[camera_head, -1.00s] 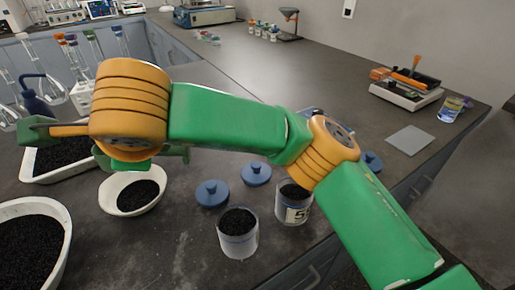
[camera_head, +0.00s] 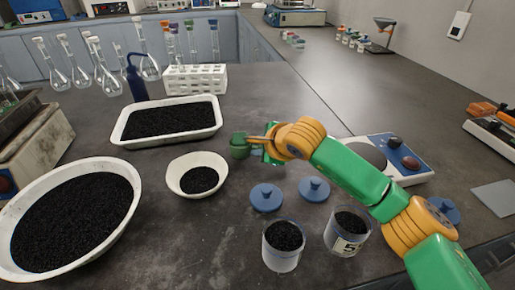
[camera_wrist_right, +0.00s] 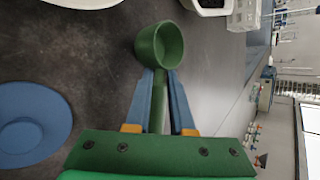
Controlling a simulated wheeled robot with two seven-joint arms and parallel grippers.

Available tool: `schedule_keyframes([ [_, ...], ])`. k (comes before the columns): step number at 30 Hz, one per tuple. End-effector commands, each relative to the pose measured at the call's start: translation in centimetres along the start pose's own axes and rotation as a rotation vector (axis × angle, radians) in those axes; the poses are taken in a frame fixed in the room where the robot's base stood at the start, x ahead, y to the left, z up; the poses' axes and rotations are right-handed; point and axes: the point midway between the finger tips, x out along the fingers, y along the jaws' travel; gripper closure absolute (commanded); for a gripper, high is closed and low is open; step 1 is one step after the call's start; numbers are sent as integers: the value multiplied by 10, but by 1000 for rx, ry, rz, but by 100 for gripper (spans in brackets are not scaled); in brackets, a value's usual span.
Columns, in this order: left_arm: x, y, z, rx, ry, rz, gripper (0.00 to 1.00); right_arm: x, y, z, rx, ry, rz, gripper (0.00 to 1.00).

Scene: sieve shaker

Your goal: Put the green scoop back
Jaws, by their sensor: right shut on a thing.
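The green scoop (camera_head: 239,146) is held above the bench in the head view, its cup facing left, just right of the white tray. My right gripper (camera_head: 262,142) is shut on its handle; its fingers are partly hidden by my wrist. In the right wrist view the green scoop (camera_wrist_right: 160,46) shows its round cup beyond the tips, with the handle between the two blue fingers of my right gripper (camera_wrist_right: 160,82). The cup's inside looks empty there. My left gripper is not in view.
A white tray (camera_head: 117,138), a small bowl (camera_head: 195,160) and a large bowl (camera_head: 134,172) hold black granules. Two jars (camera_head: 282,262) (camera_head: 345,256), blue lids (camera_head: 266,197) and a white device (camera_head: 410,176) stand near my right arm. A tube rack (camera_head: 194,80) stands behind.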

Motion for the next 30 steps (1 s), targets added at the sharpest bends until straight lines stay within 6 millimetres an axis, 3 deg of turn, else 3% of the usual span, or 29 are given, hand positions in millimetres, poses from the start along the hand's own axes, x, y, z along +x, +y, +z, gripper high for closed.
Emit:
schedule_keyframes([
  [3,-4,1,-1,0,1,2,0,8,9,-4,1,0,1,100],
  [13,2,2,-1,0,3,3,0,12,13,-6,1,-1,-1,100],
  [14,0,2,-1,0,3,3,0,10,12,-5,1,-1,-1,71],
  [15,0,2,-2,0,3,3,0,10,11,-5,1,0,-1,66],
  [26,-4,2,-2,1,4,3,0,5,9,-4,1,-2,-2,66],
  [30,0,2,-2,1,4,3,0,-18,9,-4,0,-3,-4,66],
])
